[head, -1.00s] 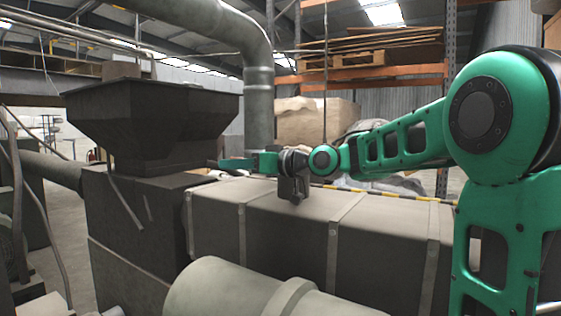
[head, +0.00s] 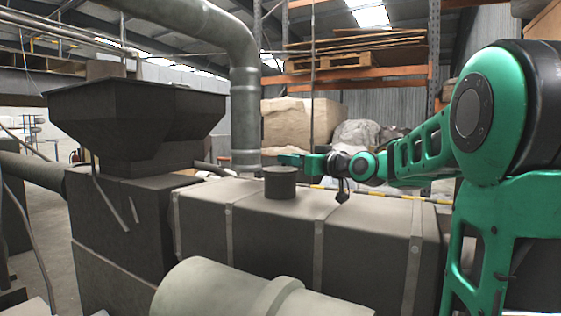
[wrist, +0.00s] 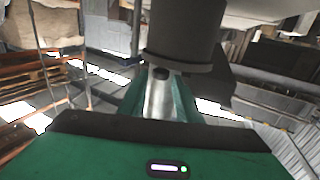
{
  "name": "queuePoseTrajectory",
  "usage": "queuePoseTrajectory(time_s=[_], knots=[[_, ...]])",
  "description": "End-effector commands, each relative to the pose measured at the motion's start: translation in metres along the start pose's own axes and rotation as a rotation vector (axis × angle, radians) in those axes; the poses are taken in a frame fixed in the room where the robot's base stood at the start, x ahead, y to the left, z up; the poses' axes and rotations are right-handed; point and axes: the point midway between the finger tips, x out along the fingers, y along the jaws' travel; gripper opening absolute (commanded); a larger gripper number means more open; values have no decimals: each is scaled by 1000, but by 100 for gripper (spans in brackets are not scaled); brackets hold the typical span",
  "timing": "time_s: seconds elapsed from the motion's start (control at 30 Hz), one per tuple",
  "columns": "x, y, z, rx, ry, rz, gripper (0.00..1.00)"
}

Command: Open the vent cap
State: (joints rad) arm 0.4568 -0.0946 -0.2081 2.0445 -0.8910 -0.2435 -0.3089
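The vent cap (head: 280,183) is a short dark grey cylinder standing upright on top of the long dark box-shaped duct (head: 265,235) in the head view. My gripper (head: 284,160) is level, pointing left, with its green fingers at about the height of the cap's top rim. Whether they are above or behind it I cannot tell. In the wrist view a dark cylinder with a rim, apparently the cap (wrist: 185,38), fills the upper middle beyond the fingertips. The green fingers of my gripper (wrist: 160,82) show a gap between them, with nothing held.
A dark hopper (head: 135,110) stands left of the duct. A thick grey pipe (head: 245,100) comes down behind it. A pale cylinder (head: 225,290) lies in front. Shelving with a wooden pallet (head: 330,63) stands behind. The duct's top right of the cap is clear.

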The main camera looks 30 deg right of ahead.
Motion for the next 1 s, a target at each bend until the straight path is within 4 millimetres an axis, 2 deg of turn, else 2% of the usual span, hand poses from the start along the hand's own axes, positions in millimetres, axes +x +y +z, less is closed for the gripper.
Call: queuePoseTrajectory(time_s=[0.1, 0.3, 0.67, 0.8, 1.0], knots=[[19, 0, 0, -1, 1, -1, 31], [37, -1, 0, 0, 1, -2, 31], [42, -1, 0, 0, 1, -1, 31], [42, 0, 0, 0, 1, 0, 0], [42, -2, 0, -2, 2, -2, 0]])
